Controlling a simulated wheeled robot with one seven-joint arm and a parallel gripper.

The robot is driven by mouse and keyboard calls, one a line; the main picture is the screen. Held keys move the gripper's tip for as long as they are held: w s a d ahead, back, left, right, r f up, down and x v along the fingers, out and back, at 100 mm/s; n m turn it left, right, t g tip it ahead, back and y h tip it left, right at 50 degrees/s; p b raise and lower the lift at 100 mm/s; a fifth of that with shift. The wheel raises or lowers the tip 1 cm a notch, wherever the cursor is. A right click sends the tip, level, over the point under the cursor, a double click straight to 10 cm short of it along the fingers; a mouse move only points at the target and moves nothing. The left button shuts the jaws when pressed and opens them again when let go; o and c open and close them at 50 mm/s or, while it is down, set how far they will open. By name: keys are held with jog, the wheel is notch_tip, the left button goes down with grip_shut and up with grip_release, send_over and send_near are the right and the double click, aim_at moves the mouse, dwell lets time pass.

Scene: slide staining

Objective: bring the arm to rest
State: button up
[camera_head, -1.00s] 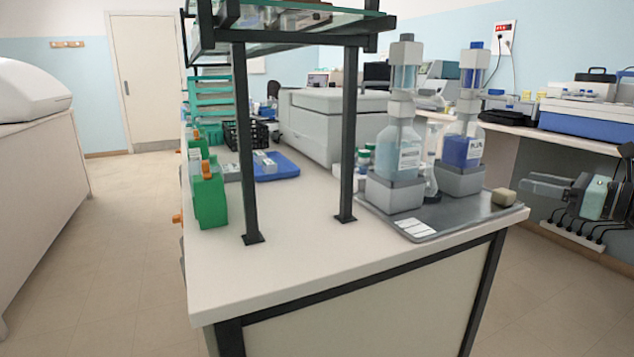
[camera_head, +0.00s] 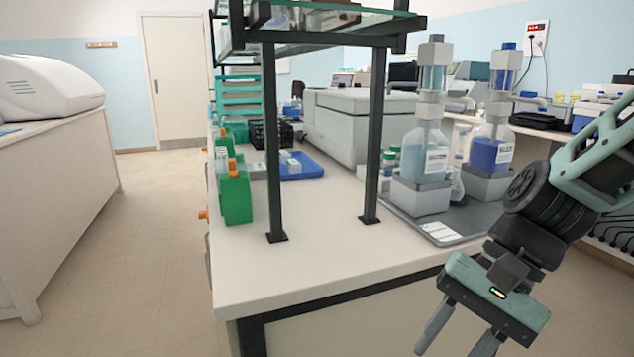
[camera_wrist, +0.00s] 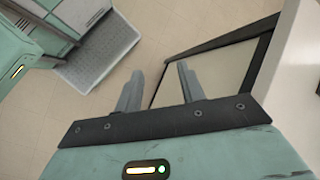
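My gripper (camera_head: 458,338) hangs at the lower right of the head view, in front of the bench's near end and pointing down. Its two fingers are apart with nothing between them. In the wrist view my gripper (camera_wrist: 158,88) shows both fingers spread over the bare floor, beside the end of the bench. My arm comes in from the right edge of the head view, with its dark wrist joint and pale green links bent above the gripper.
The bench (camera_head: 310,272) carries two dispenser bottles, a clear one (camera_head: 425,155) and a blue one (camera_head: 490,150), on a grey tray (camera_head: 440,228) close to my arm. A shelf post (camera_head: 376,140), green holder (camera_head: 235,195) and blue tray (camera_head: 305,168) stand farther left. Floor at left is clear.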

jog(key=s+a+f+n+t+h, duration=0.2)
jog(key=s+n+h, duration=0.5)
jog(key=n, duration=0.6)
notch_tip(320, 180, up, 15)
jog(key=s+y+p, duration=0.1)
jog(key=p, duration=1.4)
jog(key=shift+d+n, duration=0.2)
jog(key=shift+n, duration=0.1)
